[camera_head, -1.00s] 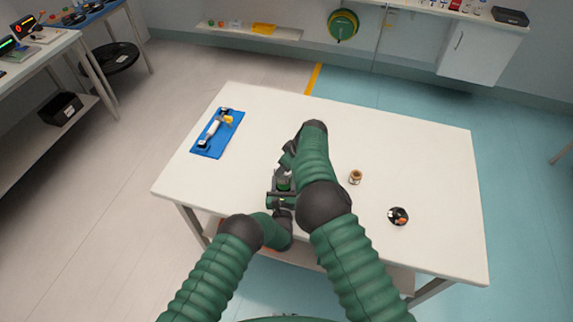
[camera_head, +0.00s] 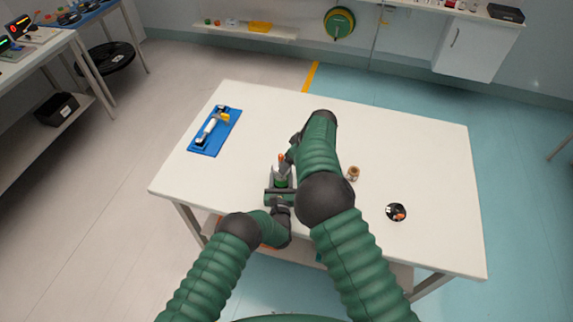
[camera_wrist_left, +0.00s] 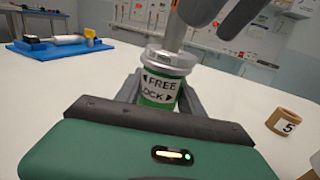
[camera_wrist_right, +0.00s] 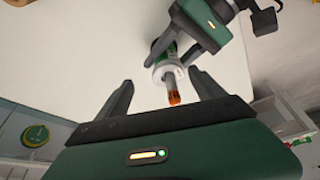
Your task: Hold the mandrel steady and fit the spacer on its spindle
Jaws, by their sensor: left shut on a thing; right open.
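The mandrel (camera_wrist_left: 159,80) is a green cylinder with a pale collar and a label reading FREE and LOCK. It stands upright on the table, and my left gripper (camera_wrist_left: 158,92) is shut around its body. Its spindle (camera_wrist_right: 173,88) has an orange tip, which also shows in the head view (camera_head: 282,159). My right gripper (camera_wrist_right: 160,78) is open and empty above the mandrel; the spindle tip appears between its fingers in the right wrist view. The spacer, apparently the brown ring marked 5 (camera_wrist_left: 289,122), stands on the table right of the mandrel, also in the head view (camera_head: 353,173).
A blue mat (camera_head: 208,147) with a white and yellow tool lies at the table's far left. A round black dish (camera_head: 396,212) with orange and white bits sits at the right. The white tabletop (camera_head: 420,160) is otherwise mostly clear.

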